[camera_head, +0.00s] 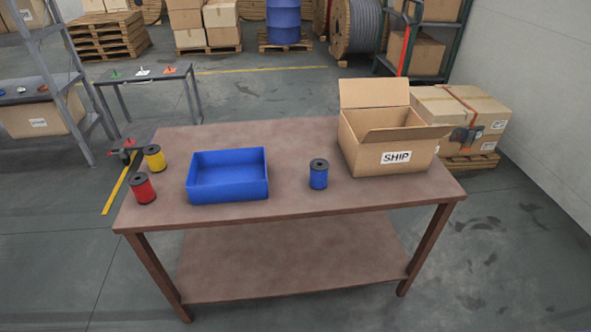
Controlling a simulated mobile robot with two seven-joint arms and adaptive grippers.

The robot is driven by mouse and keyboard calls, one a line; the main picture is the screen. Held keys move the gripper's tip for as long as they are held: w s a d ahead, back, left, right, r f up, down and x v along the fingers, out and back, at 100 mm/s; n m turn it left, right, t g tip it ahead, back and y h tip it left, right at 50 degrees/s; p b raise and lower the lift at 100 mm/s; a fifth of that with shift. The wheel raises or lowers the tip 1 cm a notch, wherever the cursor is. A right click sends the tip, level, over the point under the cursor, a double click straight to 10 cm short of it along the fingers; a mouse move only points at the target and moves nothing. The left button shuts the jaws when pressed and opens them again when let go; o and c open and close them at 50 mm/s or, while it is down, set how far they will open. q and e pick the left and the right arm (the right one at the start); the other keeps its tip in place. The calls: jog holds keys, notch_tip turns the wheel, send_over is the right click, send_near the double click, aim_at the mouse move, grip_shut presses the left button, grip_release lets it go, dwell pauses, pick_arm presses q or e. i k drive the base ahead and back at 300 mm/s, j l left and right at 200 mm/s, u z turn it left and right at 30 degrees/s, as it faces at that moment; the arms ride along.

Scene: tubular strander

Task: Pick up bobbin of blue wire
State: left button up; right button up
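The bobbin of blue wire (318,174) stands upright on the brown table (290,206), with black end flanges. It sits between the blue tray (228,196) on its left and the open cardboard box marked SHIP (372,158) on its right, apart from both. A yellow bobbin (154,158) and a red bobbin (143,188) stand near the table's left edge. Neither of my grippers shows in the head view.
The blue tray looks empty. The table's front edge is clear, and a lower shelf (290,265) lies beneath. Left stand a grey rack (50,85) and a small side table (145,75). A taped carton (455,115) stands behind right.

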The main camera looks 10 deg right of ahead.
aim_at(319, 175)
jog(key=i+l, duration=0.1)
jog(key=l, duration=0.35)
jog(key=i+l, duration=0.1)
jog(key=l, duration=0.35)
jog(key=i+l, duration=0.1)
jog(key=l, duration=0.35)
